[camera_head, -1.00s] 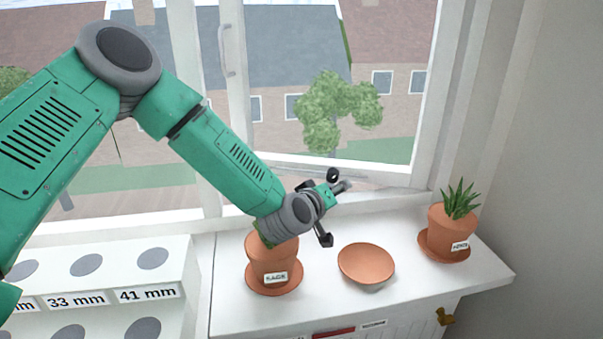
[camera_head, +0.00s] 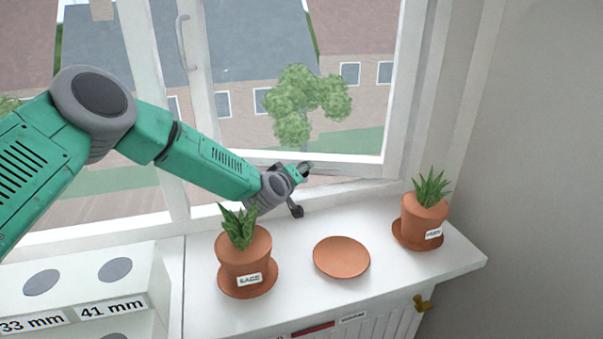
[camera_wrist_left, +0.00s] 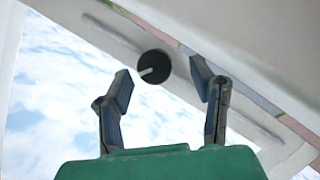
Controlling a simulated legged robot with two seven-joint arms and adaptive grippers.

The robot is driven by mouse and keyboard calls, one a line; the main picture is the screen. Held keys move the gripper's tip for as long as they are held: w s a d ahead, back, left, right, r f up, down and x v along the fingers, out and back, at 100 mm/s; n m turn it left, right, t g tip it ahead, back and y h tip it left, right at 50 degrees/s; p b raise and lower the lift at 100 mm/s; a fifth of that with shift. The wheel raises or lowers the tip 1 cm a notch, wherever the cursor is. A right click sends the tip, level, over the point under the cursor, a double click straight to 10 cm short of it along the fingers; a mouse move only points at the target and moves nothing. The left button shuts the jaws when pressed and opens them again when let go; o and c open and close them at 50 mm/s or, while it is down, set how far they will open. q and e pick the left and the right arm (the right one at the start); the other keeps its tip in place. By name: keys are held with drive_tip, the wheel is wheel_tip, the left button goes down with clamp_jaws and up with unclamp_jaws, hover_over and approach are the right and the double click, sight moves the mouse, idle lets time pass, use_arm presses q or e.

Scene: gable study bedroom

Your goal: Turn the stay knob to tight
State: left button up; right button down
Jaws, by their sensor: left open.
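The stay knob (camera_wrist_left: 153,66) is a round black knob with a pale line across it, on the white window stay (camera_wrist_left: 190,85) in the left wrist view. My left gripper (camera_wrist_left: 162,82) is open, its two fingers on either side of the knob in that picture, with visible gaps. I cannot tell how far the fingertips are from it in depth. In the head view, my left gripper (camera_head: 302,189) is at the bottom rail of the open window sash (camera_head: 340,168); the knob cannot be made out there. My right gripper is not in view.
A white rack (camera_head: 125,300) with size labels is at lower left. A brass valve (camera_head: 422,304) is at lower right.

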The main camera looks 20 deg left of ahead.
use_arm(q)
drive_tip(key=shift+x, duration=0.85)
drive_tip(key=shift+w+d, duration=0.15)
drive_tip(key=shift+w, duration=0.05)
drive_tip(key=shift+w+d, duration=0.1)
drive_tip(key=shift+d, duration=0.15)
drive_tip(key=shift+a, duration=0.15)
drive_tip(key=c, duration=1.1)
drive_tip(key=shift+a, duration=0.1)
drive_tip(key=shift+c, duration=0.2)
